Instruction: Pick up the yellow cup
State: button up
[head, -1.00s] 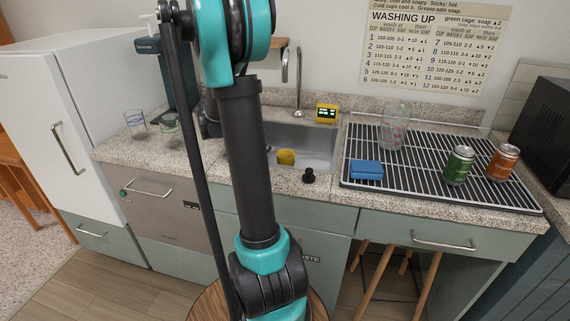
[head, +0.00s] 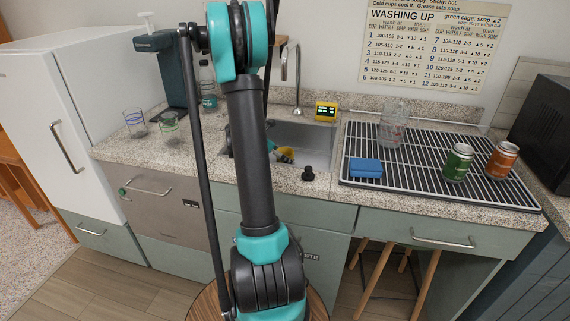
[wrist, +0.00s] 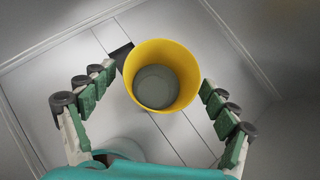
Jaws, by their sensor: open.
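The yellow cup (wrist: 188,60) stands in the sink in the wrist view, its open mouth facing the camera and a grey-green area visible inside. In the head view only part of the yellow cup (head: 287,152) shows in the sink basin, beside the end of my arm. My gripper (wrist: 160,82) is open in the wrist view, with one green-padded finger on each side of the cup. Gaps show between the fingers and the cup. My arm hides much of the gripper in the head view.
The sink (head: 318,140) has walls around the cup. A drying rack (head: 400,185) to the right holds a blue sponge (head: 366,168), a clear glass vessel (head: 393,125), a green can (head: 458,162) and an orange can (head: 502,160). Two glasses (head: 135,124) stand left. A black knob (head: 308,173) is at the front rim.

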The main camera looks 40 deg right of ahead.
jog(key=shift+d+f, duration=0.35)
jog(key=shift+f, duration=0.05)
jog(key=shift+c, duration=0.5)
jog(key=c, duration=1.4)
jog(key=shift+c, duration=0.2)
jog(key=shift+r, duration=0.1)
